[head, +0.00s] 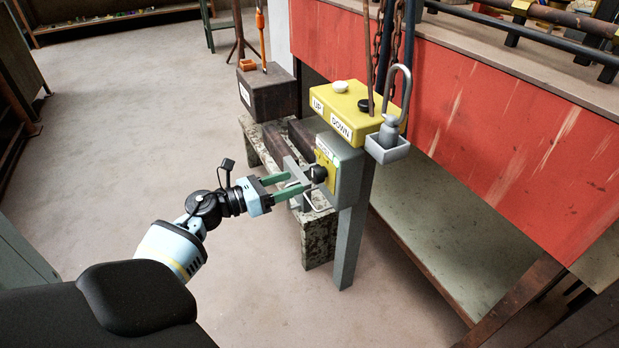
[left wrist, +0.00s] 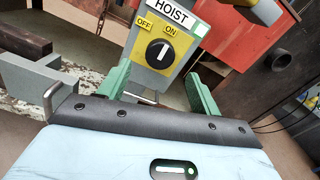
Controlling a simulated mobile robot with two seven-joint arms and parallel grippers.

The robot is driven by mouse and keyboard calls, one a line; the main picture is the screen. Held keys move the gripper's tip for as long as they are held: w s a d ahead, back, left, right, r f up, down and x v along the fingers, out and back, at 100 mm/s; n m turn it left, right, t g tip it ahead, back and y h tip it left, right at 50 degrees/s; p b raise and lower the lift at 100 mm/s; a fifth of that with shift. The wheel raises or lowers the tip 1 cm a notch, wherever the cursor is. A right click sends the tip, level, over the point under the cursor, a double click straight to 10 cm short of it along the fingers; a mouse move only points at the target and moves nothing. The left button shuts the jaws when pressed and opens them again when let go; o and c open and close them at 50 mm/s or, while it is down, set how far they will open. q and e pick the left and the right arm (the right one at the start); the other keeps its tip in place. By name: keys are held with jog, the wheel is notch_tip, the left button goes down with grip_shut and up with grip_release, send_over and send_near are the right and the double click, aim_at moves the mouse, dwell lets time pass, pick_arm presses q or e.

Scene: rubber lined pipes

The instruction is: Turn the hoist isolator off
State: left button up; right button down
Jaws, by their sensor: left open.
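The hoist isolator is a round black knob (head: 319,173) on a yellow plate, on the front of a grey box (head: 350,165) on a post. In the left wrist view the knob (left wrist: 160,54) sits below a HOIST label (left wrist: 168,12), with an OFF label (left wrist: 145,25) and an ON label (left wrist: 171,30). The knob's white mark points up and slightly right, towards ON. My left gripper (head: 298,182) is open and empty, its green fingers pointing at the knob. In the left wrist view the fingers stand either side of the knob, apart from it. My right gripper is not in view.
A yellow UP/DOWN pendant (head: 350,112) sits above the isolator. A padlock-like part (head: 390,130) stands in a grey tray beside it. Grey blocks (left wrist: 30,80) and a metal loop are close left of my fingers. A red panel (head: 480,120) is behind; open floor lies left.

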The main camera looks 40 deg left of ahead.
aim_at(313, 176)
pick_arm(q)
jog(key=x, duration=0.6)
jog(key=shift+b, duration=0.3)
jog(key=shift+d, duration=0.1)
jog(key=shift+c, duration=0.5)
jog(key=c, duration=0.9)
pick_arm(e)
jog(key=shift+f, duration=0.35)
